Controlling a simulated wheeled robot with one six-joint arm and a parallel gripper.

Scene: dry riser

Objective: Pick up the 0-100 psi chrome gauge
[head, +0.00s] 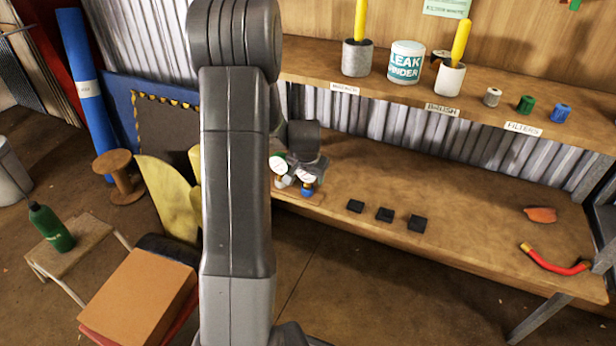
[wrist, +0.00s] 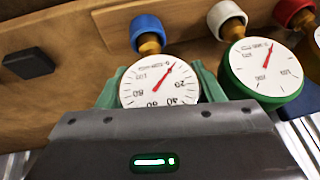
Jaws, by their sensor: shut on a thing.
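The chrome gauge (wrist: 158,92), with a white dial marked 20 to 80 and a red needle, sits between the green fingers of my gripper (wrist: 160,80) in the wrist view. The fingers are shut on its sides. A brass stem and blue collar (wrist: 146,28) show just beyond it, so it appears still joined to or close against that fitting. In the head view, my gripper (head: 303,163) is at the bench's left end, with the gauge's white face (head: 306,177) below it. My arm hides part of this area.
A green-rimmed gauge (wrist: 264,68) stands close beside the held one. Another gauge is cut off at the wrist view's right edge, near a red collar (wrist: 291,10). Several black blocks (head: 385,214) and a red hose (head: 555,262) lie on the bench (head: 450,190). A shelf (head: 400,92) runs above.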

